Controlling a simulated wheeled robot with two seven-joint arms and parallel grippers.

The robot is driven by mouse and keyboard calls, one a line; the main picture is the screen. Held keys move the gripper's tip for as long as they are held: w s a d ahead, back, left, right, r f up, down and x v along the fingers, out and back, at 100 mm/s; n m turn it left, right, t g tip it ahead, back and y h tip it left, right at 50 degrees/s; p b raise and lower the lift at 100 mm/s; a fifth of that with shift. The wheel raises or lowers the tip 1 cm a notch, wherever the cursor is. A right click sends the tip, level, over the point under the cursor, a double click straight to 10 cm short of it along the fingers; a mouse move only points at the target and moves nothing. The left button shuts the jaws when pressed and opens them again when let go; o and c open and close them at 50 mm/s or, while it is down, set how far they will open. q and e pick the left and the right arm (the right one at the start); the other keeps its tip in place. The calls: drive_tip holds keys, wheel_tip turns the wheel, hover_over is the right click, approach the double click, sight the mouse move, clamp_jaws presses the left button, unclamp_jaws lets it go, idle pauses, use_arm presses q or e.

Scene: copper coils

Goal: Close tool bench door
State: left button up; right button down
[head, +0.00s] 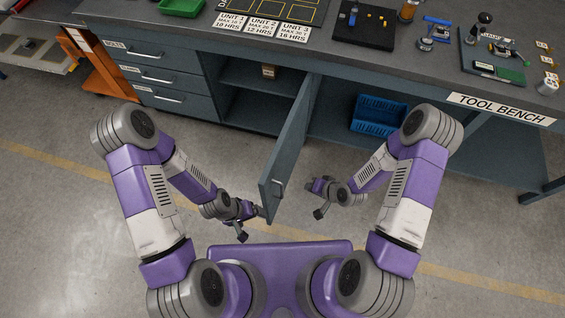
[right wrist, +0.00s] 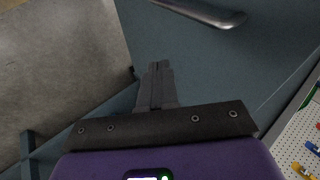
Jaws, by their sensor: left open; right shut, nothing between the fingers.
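The tool bench door (head: 290,145) is a grey-blue panel, hinged under the bench and swung open, sticking out towards me. Its metal handle (head: 279,188) is on the right-hand face near the free edge. The handle also shows at the top of the right wrist view (right wrist: 215,12). My left gripper (head: 259,211) is open, just left of the door's free lower corner; I cannot tell whether it touches. My right gripper (head: 309,185) is right of the door, on the handle side. In the right wrist view its fingers (right wrist: 156,75) are shut and empty, facing the panel.
The tool bench (head: 400,65) has an open cabinet with a small box (head: 269,71) and a blue crate (head: 378,115). Drawers (head: 160,76) are at left. Tools and trays lie on top. An orange stand (head: 100,65) is at far left. The floor around the door is clear.

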drive_tip(key=w+d+r+m+t+y, duration=0.1)
drive_tip(key=w+d+r+t+y, duration=0.1)
drive_tip(key=w+t+y, duration=0.25)
drive_tip(key=g+y, duration=0.3)
drive_tip(key=y, duration=0.4)
approach(274, 166)
drive_tip(key=shift+n+h, duration=0.25)
drive_tip(key=shift+n, duration=0.05)
drive_tip(key=b+x, duration=0.1)
drive_tip(key=x, duration=0.3)
drive_tip(key=b+x, duration=0.1)
drive_tip(key=x, duration=0.2)
drive_tip(key=shift+s+r+b, duration=0.1)
drive_tip(key=shift+r+b, duration=0.2)
drive_tip(key=shift+b, duration=0.05)
